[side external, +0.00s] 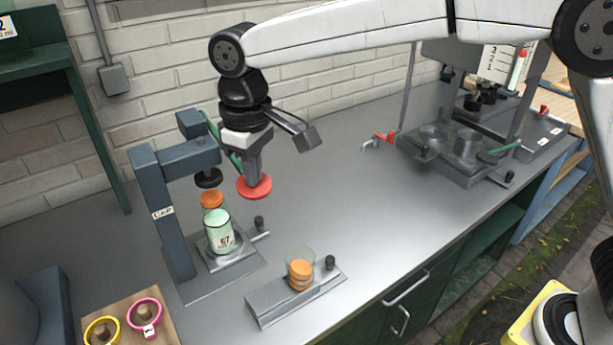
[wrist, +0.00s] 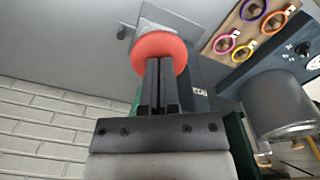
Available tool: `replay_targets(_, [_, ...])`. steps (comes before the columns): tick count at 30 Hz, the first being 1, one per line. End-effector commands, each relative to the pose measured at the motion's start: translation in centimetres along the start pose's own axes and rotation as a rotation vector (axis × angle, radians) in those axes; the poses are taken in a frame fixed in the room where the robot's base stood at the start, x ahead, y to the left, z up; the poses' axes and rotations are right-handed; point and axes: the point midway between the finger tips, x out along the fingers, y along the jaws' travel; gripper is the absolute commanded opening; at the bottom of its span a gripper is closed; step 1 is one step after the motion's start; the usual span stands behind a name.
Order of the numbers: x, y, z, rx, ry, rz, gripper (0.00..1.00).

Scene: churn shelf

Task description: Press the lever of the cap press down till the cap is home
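The cap press (side external: 165,212) is a blue-grey frame marked CAP at the left of the bench. Its black press head (side external: 208,178) is above an orange cap (side external: 212,199), which sits at the mouth of a glass jar (side external: 219,238) with pale green contents. The head looks a little above the cap. The lever's red round knob (side external: 255,187) is right of the head; it also shows in the wrist view (wrist: 160,46). My gripper (side external: 253,178) points down over the knob, its fingers together; in the wrist view the fingertips (wrist: 160,62) overlap the knob. Whether they touch is unclear.
A metal holder (side external: 265,310) with a glass tube of orange caps (side external: 300,275) stands in front of the press. A board with coloured rings (side external: 145,315) is at the front left. Another machine (side external: 460,150) stands at the back right.

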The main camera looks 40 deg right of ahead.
Motion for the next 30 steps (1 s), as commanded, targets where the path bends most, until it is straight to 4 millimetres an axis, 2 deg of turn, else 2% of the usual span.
replay_targets(6, [1.0,0.0,0.0,0.0,-0.003,0.0,0.0])
replay_targets(20, [1.2,0.0,0.0,0.0,-0.003,0.0,0.0])
replay_targets(30, [2.5,0.1,-0.1,0.0,-0.004,0.0,0.0])
